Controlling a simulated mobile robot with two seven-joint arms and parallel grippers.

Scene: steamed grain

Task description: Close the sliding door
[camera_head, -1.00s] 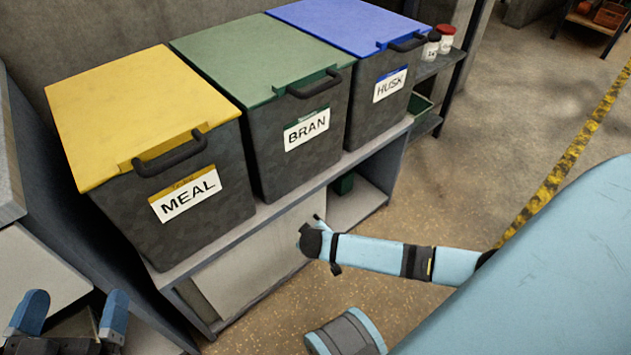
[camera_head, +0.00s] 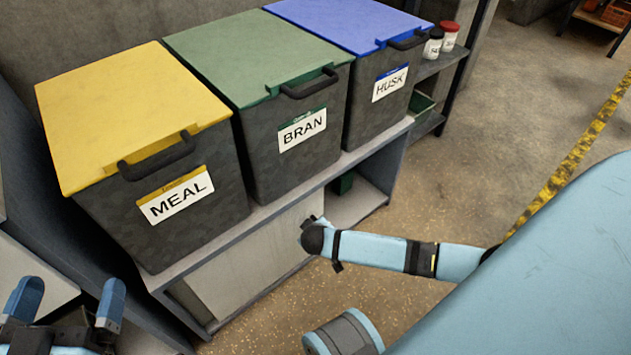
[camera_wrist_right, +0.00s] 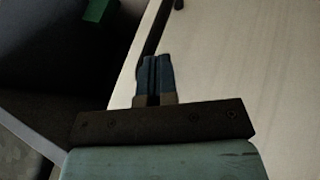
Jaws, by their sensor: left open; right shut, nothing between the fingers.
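The sliding door (camera_head: 245,265) is a pale flat panel in the front of the low grey cabinet, under the bins. It covers the left and middle of the front; the right part is open. My right gripper (camera_head: 318,221) is at the door's right edge. In the right wrist view the right gripper (camera_wrist_right: 155,72) is shut with nothing between its fingers, over the door (camera_wrist_right: 250,60) near its edge and close to a dark handle-like strip (camera_wrist_right: 153,28). Whether it touches the door I cannot tell. My left gripper (camera_head: 65,308) is open and empty at the lower left.
Yellow MEAL (camera_head: 165,210), green BRAN (camera_head: 300,130) and blue HUSK (camera_head: 390,85) bins stand on the cabinet. Jars (camera_head: 440,38) stand on a shelf behind. Floor to the right is clear.

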